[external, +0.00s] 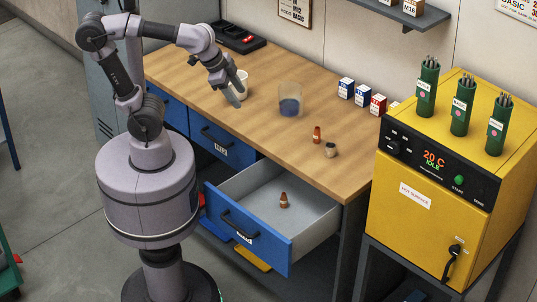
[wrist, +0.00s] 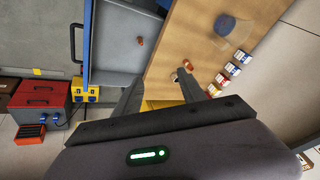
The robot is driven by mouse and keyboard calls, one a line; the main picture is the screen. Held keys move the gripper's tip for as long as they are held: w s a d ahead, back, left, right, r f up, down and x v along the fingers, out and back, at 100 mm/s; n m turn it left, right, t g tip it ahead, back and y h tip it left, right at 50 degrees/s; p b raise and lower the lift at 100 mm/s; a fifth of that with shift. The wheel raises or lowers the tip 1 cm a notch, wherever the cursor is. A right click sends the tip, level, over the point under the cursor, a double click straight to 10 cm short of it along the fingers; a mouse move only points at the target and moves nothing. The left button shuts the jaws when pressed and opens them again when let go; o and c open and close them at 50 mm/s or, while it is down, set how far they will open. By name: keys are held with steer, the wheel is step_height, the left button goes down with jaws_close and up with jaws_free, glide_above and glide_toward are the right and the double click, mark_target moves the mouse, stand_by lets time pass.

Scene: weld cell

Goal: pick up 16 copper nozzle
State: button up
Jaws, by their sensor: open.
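A small copper-coloured nozzle (external: 284,201) stands inside the open drawer (external: 253,187); it also shows in the wrist view (wrist: 140,41). A second orange-copper piece (external: 317,134) stands on the wooden bench top (external: 262,118), and the wrist view shows it too (wrist: 187,64). Beside it is a paler piece with a dark top (external: 330,150). The size marks on these pieces are too small to read. My gripper (external: 236,97) is open and empty above the left part of the bench, apart from all of these pieces; its fingers also show in the wrist view (wrist: 161,75).
Small boxes (external: 362,94) line the bench's back edge. A yellow furnace (external: 421,209) with green canisters stands at right. The front middle of the bench is clear.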

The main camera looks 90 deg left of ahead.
steer(key=w+a+r+n+g+p, duration=0.1)
steer(key=w+a+r+n, duration=0.1)
steer(key=w, duration=0.5)
steer(key=n+g+h+p, duration=0.1)
steer(key=n+g+p, duration=0.25)
steer(key=n, duration=0.35)
glide_above(317, 128)
steer(key=s, duration=0.2)
step_height(317, 128, down, 9)
steer(key=shift+t, duration=0.35)
steer(key=f+b, duration=0.1)
steer(key=f, duration=0.3)
steer(key=w+f+b, duration=0.1)
steer(key=f+b, duration=0.1)
steer(key=f, duration=0.2)
steer(key=f+b, duration=0.1)
steer(key=f, duration=0.3)
steer(key=shift+w+a+f, duration=0.1)
steer(key=shift+w+f, duration=0.15)
steer(key=f+b, duration=0.1)
steer(key=f, duration=0.1)
steer(key=f+b, duration=0.2)
steer(key=f, duration=0.1)
steer(key=shift+w+f, duration=0.35)
steer(key=shift+r, duration=0.15)
jaws_close()
